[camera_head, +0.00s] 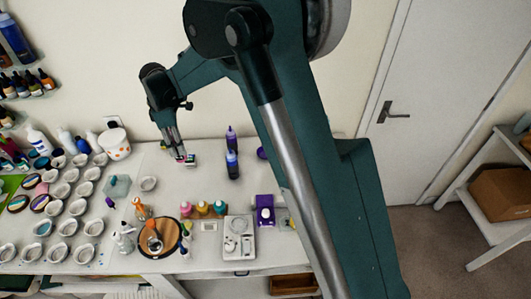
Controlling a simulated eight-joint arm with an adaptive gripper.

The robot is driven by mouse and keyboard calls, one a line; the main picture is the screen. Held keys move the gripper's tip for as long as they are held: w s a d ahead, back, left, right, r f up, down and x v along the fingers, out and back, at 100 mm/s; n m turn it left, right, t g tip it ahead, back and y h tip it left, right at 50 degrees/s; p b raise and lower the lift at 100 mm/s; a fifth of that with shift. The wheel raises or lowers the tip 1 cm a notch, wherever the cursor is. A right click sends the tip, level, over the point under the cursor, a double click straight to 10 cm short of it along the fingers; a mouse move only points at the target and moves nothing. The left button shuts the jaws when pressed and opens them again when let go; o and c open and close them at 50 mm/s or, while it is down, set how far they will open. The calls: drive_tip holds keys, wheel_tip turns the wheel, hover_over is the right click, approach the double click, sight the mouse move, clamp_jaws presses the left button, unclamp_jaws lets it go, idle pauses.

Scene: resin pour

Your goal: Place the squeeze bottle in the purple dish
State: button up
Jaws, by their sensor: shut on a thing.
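My gripper (177,148) is over the back of the white table, pointing down. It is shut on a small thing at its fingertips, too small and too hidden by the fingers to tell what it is. A small red, white and green thing (190,160) shows right beside the fingertips. Two dark blue-purple bottles, one behind (231,138) and one in front (232,165), stand upright to the right of my gripper. A round purple thing, seemingly the purple dish (262,153), lies further right, partly hidden by my arm.
Many small white cups (60,190) fill the table's left side. A round wooden board (160,237) with bottles, several coloured bottles (202,209), a white scale (239,237) and a purple box (265,209) stand along the front. The table between gripper and bottles looks clear.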

drive_tip(key=w+d+b, duration=0.2)
drive_tip(key=w+d, duration=0.3)
drive_tip(key=d, duration=0.7)
drive_tip(key=w+d+b, duration=0.1)
drive_tip(key=w+d, duration=0.4)
drive_tip(key=d, duration=0.6)
drive_tip(key=w+d+b, duration=0.2)
drive_tip(key=w+d, duration=0.2)
drive_tip(key=d, duration=0.8)
drive_tip(key=shift+n, duration=0.3)
drive_tip(key=shift+w+d+f+p, duration=0.1)
drive_tip(key=shift+d+f+p, duration=0.05)
drive_tip(key=shift+f, duration=1.1)
drive_tip(key=shift+w+d+f+p, duration=0.1)
drive_tip(key=shift+f+p, duration=0.05)
drive_tip(key=shift+f, duration=1.1)
wheel_tip(320, 180, down, 6)
drive_tip(key=shift+f, duration=0.15)
drive_tip(key=shift+f+p, duration=0.3)
drive_tip(key=shift+f, duration=1.6)
drive_tip(key=shift+f, duration=0.2)
